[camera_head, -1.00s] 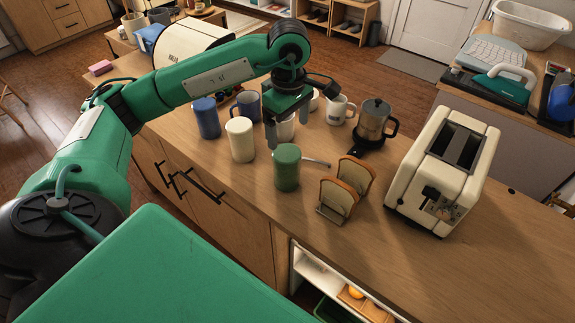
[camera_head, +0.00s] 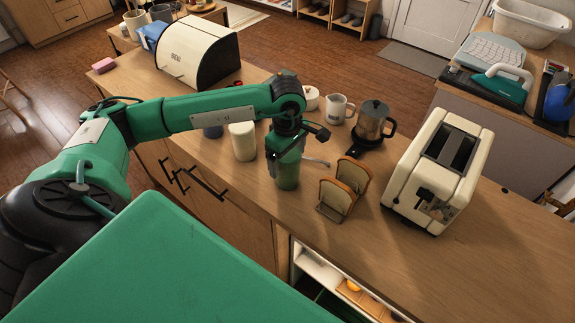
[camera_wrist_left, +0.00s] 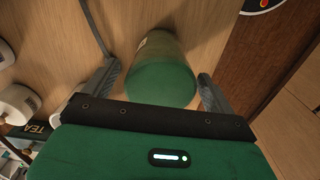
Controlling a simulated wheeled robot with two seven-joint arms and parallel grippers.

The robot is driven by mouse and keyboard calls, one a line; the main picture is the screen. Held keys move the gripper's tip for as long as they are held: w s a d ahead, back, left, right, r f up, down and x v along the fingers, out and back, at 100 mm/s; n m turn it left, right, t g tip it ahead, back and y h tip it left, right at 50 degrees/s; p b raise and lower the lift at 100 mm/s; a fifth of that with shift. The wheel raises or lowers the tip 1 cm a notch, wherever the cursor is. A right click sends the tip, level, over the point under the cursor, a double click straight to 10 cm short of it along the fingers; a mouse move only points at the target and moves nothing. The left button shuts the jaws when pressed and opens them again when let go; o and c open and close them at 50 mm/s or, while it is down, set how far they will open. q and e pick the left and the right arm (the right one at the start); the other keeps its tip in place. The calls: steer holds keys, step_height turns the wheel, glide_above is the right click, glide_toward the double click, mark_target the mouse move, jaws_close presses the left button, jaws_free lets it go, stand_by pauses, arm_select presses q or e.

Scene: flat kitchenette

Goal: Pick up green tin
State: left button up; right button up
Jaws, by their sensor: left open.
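The green tin (camera_head: 287,179) stands upright on the wooden counter, and my left gripper partly hides its top in the head view. My left gripper (camera_head: 287,157) is over the tin, pointing down, with its fingers open. In the left wrist view the green tin (camera_wrist_left: 161,72) shows between the two spread fingers of my left gripper (camera_wrist_left: 155,88). A gap shows between the tin and each finger there. My right gripper is not in view.
A cream tin (camera_head: 243,141) stands left of the green tin. A toast rack with bread (camera_head: 338,195) stands close on the right, then a cream toaster (camera_head: 435,170). The right front counter is clear.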

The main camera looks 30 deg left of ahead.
arm_select(q)
steer(key=c, duration=1.3)
steer(key=shift+r, duration=0.1)
steer(key=shift+r, duration=0.4)
step_height(320, 180, up, 19)
steer(key=b, duration=0.3)
steer(key=shift+b, duration=0.35)
